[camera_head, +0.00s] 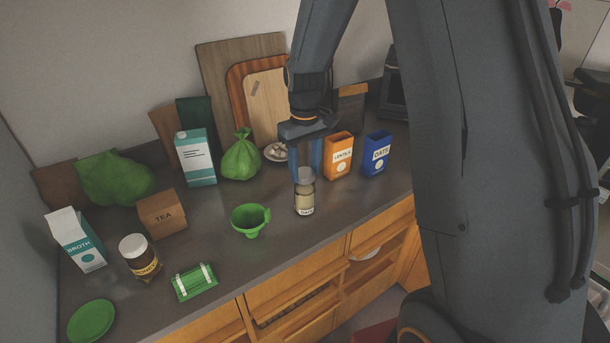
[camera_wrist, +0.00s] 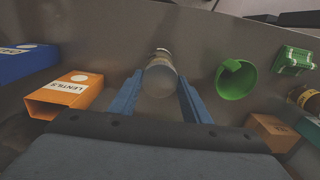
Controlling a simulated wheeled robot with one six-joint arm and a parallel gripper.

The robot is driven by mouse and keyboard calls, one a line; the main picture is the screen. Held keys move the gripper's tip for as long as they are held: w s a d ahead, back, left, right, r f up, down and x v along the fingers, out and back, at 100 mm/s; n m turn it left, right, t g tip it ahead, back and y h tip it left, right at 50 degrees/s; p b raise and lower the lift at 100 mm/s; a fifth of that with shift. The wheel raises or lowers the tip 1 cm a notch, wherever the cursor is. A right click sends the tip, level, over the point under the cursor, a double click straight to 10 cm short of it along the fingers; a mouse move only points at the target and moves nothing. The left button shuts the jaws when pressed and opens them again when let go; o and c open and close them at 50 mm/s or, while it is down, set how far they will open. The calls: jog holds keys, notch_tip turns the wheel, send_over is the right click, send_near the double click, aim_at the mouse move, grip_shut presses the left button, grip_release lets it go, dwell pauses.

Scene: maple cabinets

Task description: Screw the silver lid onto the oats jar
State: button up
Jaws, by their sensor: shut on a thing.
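The oats jar (camera_head: 305,205) stands upright near the counter's front edge, clear glass with pale contents and a small label. The silver lid (camera_head: 305,176) is at the jar's mouth; whether its threads are engaged cannot be told. My gripper (camera_head: 305,170) points down from above, its blue fingers on either side of the lid, shut on it. In the wrist view, the round grey lid (camera_wrist: 160,82) sits between my fingertips (camera_wrist: 160,85), with part of the jar (camera_wrist: 162,57) beyond it.
A green funnel (camera_head: 250,221) stands just left of the jar. An orange lentils box (camera_head: 339,156) and a blue box (camera_head: 376,154) stand to the right. The counter (camera_head: 270,262) is bare in front.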

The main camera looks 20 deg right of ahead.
jog(key=m, duration=0.5)
jog(key=shift+f+m, duration=0.15)
jog(key=shift+m, duration=0.25)
jog(key=m, duration=0.6)
jog(key=shift+s+f, duration=0.1)
jog(key=shift+f, duration=0.05)
jog(key=m, duration=0.6)
jog(key=shift+f, duration=0.15)
dwell(0.4)
jog(key=m, duration=0.6)
jog(key=shift+f, duration=0.1)
